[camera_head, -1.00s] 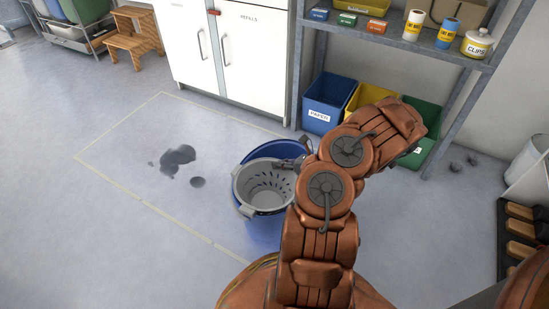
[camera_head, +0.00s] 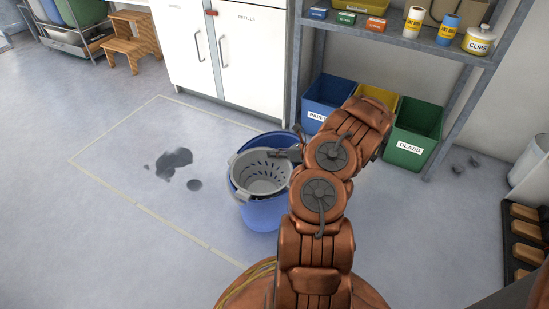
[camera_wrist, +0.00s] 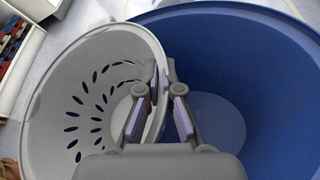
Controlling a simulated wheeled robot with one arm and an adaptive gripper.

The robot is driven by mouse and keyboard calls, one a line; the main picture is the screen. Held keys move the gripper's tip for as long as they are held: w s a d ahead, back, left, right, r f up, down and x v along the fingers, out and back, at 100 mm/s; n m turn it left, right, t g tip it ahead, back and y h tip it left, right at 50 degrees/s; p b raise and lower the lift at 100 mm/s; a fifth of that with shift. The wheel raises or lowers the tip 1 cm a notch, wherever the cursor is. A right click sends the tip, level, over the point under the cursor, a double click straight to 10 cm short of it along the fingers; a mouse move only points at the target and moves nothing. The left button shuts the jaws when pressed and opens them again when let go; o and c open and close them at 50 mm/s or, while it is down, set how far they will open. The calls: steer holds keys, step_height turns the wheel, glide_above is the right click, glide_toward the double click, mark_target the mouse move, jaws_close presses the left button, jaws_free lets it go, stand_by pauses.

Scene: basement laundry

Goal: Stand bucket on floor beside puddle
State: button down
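The blue bucket (camera_head: 262,216) has a grey slotted basket (camera_head: 262,184) set in its left side. My gripper (camera_head: 292,153) is at the far side of the basket, partly hidden by my arm. In the wrist view my fingers (camera_wrist: 158,92) straddle the basket's wall, one inside it and one toward the bucket's open interior (camera_wrist: 245,75); they look shut on it. The bucket looks upright, and I cannot tell whether its base touches the floor. The dark puddle (camera_head: 174,162), with smaller spots around it, lies on the floor left of the bucket.
A pale taped rectangle (camera_head: 117,192) surrounds the puddle. White cabinets (camera_head: 250,60) and a shelf rack (camera_head: 430,45) stand behind. Blue (camera_head: 325,93) and green (camera_head: 415,130) bins sit under the rack. A wooden step stool (camera_head: 130,40) is far left. Floor left and in front is clear.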

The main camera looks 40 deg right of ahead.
steer(key=shift+f, duration=0.65)
steer(key=c, duration=1.3)
jaws_free()
steer(key=shift+f, duration=0.1)
